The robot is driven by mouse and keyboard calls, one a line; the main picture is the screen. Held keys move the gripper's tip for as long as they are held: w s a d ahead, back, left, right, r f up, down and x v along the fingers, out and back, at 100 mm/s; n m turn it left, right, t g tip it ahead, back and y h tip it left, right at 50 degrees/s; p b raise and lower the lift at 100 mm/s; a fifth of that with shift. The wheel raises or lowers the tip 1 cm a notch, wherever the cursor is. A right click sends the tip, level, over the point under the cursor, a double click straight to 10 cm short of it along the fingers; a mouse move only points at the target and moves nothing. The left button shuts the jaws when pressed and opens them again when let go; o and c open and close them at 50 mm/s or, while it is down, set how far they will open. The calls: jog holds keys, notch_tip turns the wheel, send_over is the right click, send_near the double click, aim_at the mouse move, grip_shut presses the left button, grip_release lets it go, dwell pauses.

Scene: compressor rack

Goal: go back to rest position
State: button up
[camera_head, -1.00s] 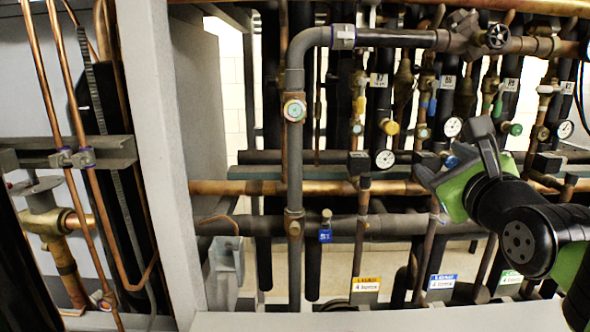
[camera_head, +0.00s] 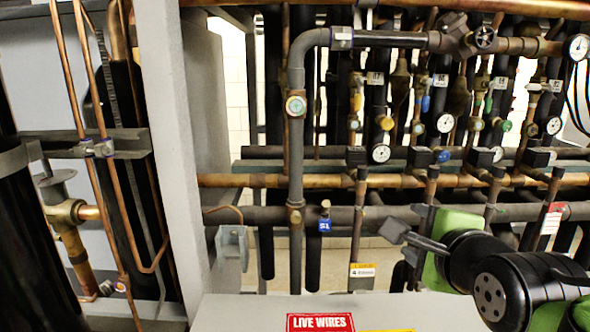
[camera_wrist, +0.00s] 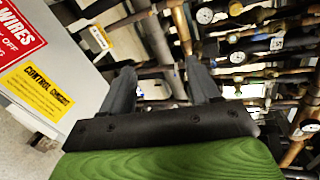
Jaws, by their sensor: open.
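My gripper (camera_wrist: 160,85) shows in the wrist view with its two dark fingers apart and nothing between them. Behind the fingers are pipes and gauges of the rack. In the head view my gripper (camera_head: 396,238) is at the lower right, in front of the lower pipes, seen from the side with its fingers pointing left. My arm with green and black links comes in from the right edge. I see no contact between the gripper and the rack, though the depth is hard to tell.
A grey box with a red LIVE WIRES sign (camera_head: 320,322) stands low in front. The wrist view shows its yellow label (camera_wrist: 38,88) left of the fingers. A grey post (camera_head: 172,150) and copper pipes (camera_head: 95,130) are at left. Pipes with valves and gauges (camera_head: 445,123) fill the back.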

jog(key=s+a+f+n+g, duration=0.3)
jog(key=s+f+n+g, duration=0.5)
jog(key=s+f+n, duration=1.1)
jog(key=shift+s+a+f+n, duration=0.2)
jog(key=shift+s+n, duration=0.2)
jog(key=shift+n, duration=0.2)
dwell(1.7)
